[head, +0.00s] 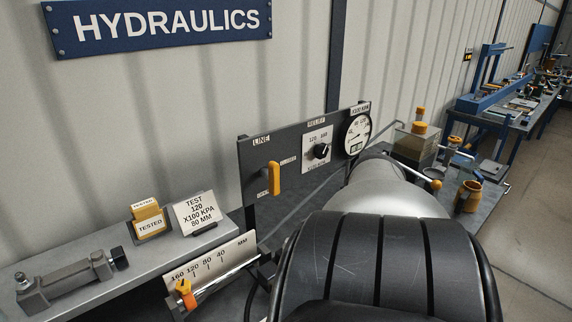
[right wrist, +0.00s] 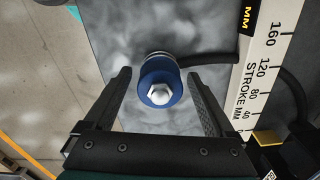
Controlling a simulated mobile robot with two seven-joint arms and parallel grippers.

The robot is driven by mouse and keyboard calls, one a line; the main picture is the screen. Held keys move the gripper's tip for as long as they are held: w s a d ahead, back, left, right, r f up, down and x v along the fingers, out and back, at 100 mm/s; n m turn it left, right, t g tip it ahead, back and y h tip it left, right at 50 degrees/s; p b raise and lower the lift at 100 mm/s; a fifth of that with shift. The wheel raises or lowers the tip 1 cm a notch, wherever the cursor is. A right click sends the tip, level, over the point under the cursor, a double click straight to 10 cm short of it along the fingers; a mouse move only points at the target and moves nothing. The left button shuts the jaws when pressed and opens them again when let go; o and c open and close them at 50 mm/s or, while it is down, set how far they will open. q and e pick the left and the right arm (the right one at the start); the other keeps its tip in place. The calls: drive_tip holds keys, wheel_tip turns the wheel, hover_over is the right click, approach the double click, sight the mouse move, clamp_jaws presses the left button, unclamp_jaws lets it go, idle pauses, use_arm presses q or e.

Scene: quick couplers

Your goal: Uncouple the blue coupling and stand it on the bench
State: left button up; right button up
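The blue coupling (right wrist: 160,82) shows in the right wrist view as a blue round collar with a silver hex end facing the camera. My right gripper (right wrist: 164,88) is open, with one black finger on each side of the coupling and a visible gap to both. A dark hose runs off to the right behind the coupling. In the head view my own large arm links cover the lower middle, and the coupling and right gripper are hidden there. My left gripper is not in either view. The grey bench (head: 228,222) runs along the wall at the left.
A stroke scale (head: 212,266) with an orange pointer stands at the bench front. A grey cylinder part (head: 66,282), a yellow TESTED holder (head: 148,220) and a TEST card (head: 196,212) sit on the bench. A gauge panel (head: 300,150) stands behind. Jars crowd the right side.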

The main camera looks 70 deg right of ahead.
drive_tip(key=shift+o, duration=0.2)
drive_tip(key=shift+r, duration=0.1)
wheel_tip(320, 180, up, 15)
drive_tip(key=p, duration=0.2)
drive_tip(key=shift+p, duration=0.3)
drive_tip(key=shift+s, duration=0.1)
